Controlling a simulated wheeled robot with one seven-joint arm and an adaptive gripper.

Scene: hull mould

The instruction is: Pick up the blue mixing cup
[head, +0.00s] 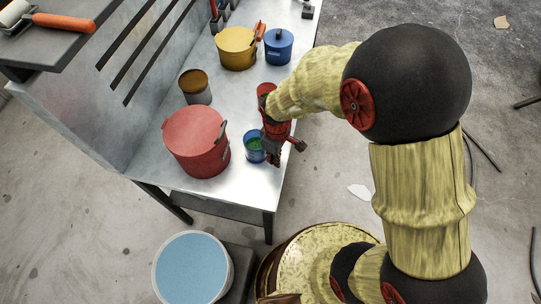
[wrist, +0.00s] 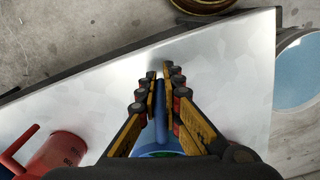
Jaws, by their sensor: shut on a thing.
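The blue mixing cup (head: 252,156), with green inside, is near the front right corner of the metal bench. My gripper (head: 275,160) is at its right side, with the fingers pointing down. In the wrist view, my gripper (wrist: 161,84) is shut on the upright blue handle (wrist: 160,104) of the cup. The cup's body (wrist: 158,149) shows only partly below the handle, and my gripper hides the rest. I cannot tell whether its base touches the bench.
On the bench (head: 232,192), a large red pot (head: 197,143) stands left of the cup. A red cup (head: 265,88) stands behind, partly hidden by my arm. A light-blue bucket (head: 192,270) is below.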

